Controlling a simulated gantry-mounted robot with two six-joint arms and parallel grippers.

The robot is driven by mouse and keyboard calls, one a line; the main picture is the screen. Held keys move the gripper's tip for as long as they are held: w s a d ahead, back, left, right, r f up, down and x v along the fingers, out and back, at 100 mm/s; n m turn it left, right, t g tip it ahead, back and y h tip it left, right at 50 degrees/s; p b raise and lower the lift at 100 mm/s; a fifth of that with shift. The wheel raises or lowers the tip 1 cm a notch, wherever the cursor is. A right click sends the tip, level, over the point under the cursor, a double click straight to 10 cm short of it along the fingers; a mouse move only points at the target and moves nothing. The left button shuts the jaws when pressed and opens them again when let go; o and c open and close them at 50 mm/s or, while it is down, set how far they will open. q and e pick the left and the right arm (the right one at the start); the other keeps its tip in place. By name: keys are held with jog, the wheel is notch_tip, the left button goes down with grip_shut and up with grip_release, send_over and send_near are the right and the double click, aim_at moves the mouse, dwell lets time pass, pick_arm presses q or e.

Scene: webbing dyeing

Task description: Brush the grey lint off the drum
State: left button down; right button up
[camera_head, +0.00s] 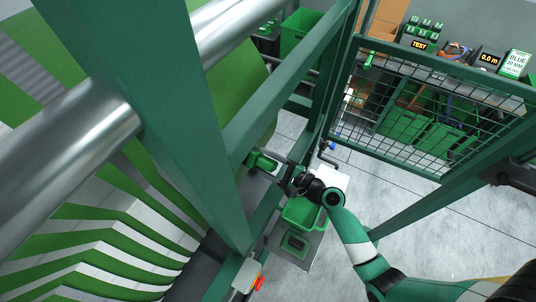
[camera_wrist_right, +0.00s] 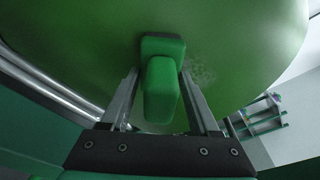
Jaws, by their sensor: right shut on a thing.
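The drum is a large green roller (camera_wrist_right: 80,40) filling the top of the right wrist view; part of it shows behind the green frame in the head view (camera_head: 238,95). A patch of pale grey lint specks (camera_wrist_right: 201,74) lies on it just right of the brush. My right gripper (camera_wrist_right: 158,88) is shut on the green brush (camera_wrist_right: 161,90), with a finger on each side of its handle. The brush head is at the drum face; whether it touches I cannot tell. In the head view the right gripper (camera_head: 283,175) reaches past the frame with the brush (camera_head: 262,161). My left gripper is out of view.
A thick green post (camera_head: 150,90) and a slanting rail (camera_head: 285,85) stand close to the right arm. A green bin (camera_head: 300,213) is below the wrist. A mesh panel (camera_head: 430,110) stands at upper right. Grey floor (camera_head: 420,220) is open at right.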

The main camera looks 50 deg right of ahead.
aim_at(254, 162)
jog(key=shift+s+a+r+p, duration=0.15)
jog(key=shift+a+p, duration=0.15)
jog(key=shift+a, duration=0.4)
jog(key=shift+s+a+p, duration=0.1)
jog(key=shift+a+p, duration=0.2)
jog(key=shift+a, duration=0.75)
notch_tip(254, 162, up, 2)
jog(key=shift+p, duration=1.2)
jog(key=shift+d, duration=0.1)
jog(key=shift+d+b, duration=0.3)
jog(key=shift+b, duration=0.05)
jog(key=shift+w+d+b, duration=0.15)
jog(key=shift+d, duration=0.55)
jog(key=shift+w+d+b, duration=0.1)
jog(key=shift+d+b, duration=0.05)
jog(key=shift+d, duration=0.5)
jog(key=w+d+b, duration=0.2)
jog(key=d+b, duration=0.1)
jog(key=d, duration=0.7)
